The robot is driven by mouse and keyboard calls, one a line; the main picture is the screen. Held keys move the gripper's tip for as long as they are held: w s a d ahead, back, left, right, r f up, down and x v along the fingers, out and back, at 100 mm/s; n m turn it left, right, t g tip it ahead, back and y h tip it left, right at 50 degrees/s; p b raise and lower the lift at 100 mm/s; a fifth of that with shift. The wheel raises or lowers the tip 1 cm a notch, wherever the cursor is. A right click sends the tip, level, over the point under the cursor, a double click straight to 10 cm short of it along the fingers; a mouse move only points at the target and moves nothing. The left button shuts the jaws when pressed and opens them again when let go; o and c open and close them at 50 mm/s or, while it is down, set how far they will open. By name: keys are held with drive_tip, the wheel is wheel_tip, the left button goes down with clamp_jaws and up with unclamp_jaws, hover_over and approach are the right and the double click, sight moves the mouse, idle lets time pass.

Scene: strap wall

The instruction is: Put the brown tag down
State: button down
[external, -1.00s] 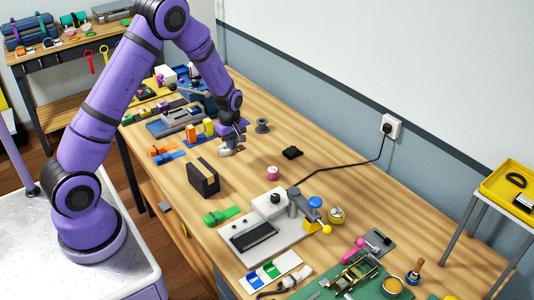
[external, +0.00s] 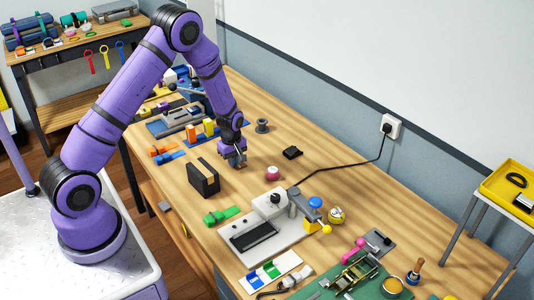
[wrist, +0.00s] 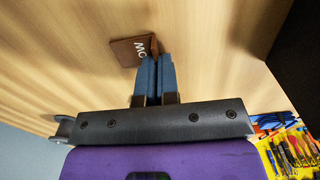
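The brown tag (wrist: 128,51) shows in the wrist view as a small flat brown piece with pale letters. One end of it runs in between the tips of my gripper (wrist: 157,60), whose two blue fingers are close together on it. The left finger covers part of the lettering. In the external view my gripper (external: 238,165) points down, low over the wooden table (external: 262,205), right of the black box. The tag cannot be made out there. I cannot tell whether it touches the table.
A pink round item (external: 272,173) and a small black block (external: 292,152) lie to the right. A grey spool (external: 262,126) stands behind. Bare wood lies between them.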

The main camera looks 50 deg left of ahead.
drive_tip(key=c, duration=1.4)
unclamp_jaws()
drive_tip(key=shift+o, duration=0.2)
drive_tip(key=s+d+r+m+t, duration=0.1)
drive_tip(key=s+d+r+m, duration=0.15)
drive_tip(key=r, duration=1.15)
drive_tip(key=s+d+r+m+t, duration=0.1)
drive_tip(key=s+d+r+m, duration=0.15)
drive_tip(key=r, duration=1.05)
drive_tip(key=s+d+r+m+t, duration=0.1)
drive_tip(key=s+d+r+m, duration=0.25)
drive_tip(key=s+r, duration=0.5)
drive_tip(key=s+d+r+m+t, duration=0.1)
drive_tip(key=s+d+r+m, duration=0.2)
drive_tip(key=s+r+m, duration=0.35)
drive_tip(key=s+d+r+m, duration=0.1)
drive_tip(key=s, duration=0.6)
drive_tip(key=s+m+t, duration=0.1)
drive_tip(key=s+m, duration=0.1)
drive_tip(key=s, duration=0.5)
drive_tip(key=shift+d+r, duration=0.35)
